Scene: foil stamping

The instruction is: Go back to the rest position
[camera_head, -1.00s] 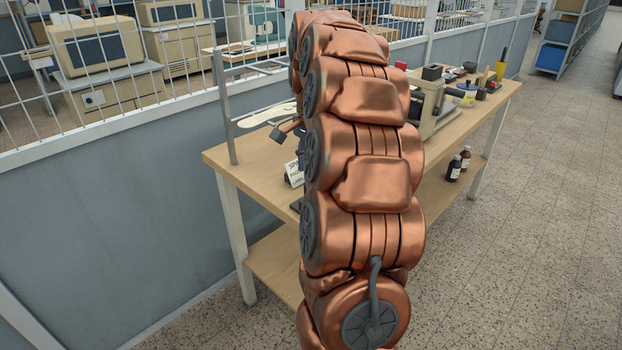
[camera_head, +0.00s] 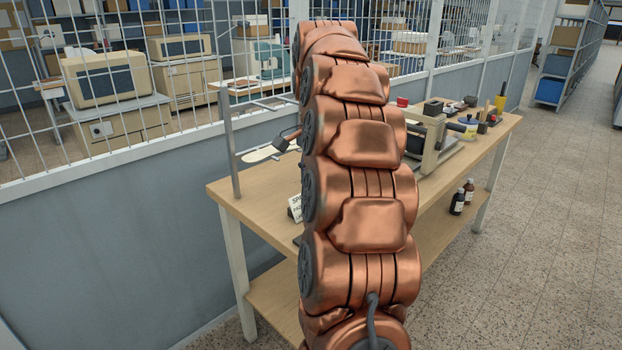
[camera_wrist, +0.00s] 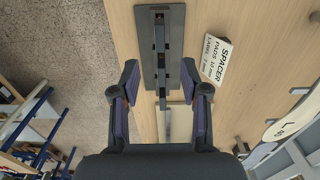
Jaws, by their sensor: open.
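My gripper (camera_wrist: 162,90) is open and empty in the wrist view, pointing down over the wooden workbench (camera_wrist: 122,30). Below and between its fingers is a dark flat plate with a raised bar (camera_wrist: 158,45); no finger visibly touches it. A white card reading "SPACER PADS" (camera_wrist: 216,60) lies right of the gripper. In the head view my copper-coloured arm rises in front of the workbench (camera_head: 262,196) and hides its middle; only a small dark part of the gripper end shows left of the arm.
A beige press-like machine (camera_head: 436,140) stands on the bench right of my arm, with small tools and a yellow pot (camera_head: 469,127) beyond. A grey metal frame (camera_head: 229,130) rises at the bench's left end.

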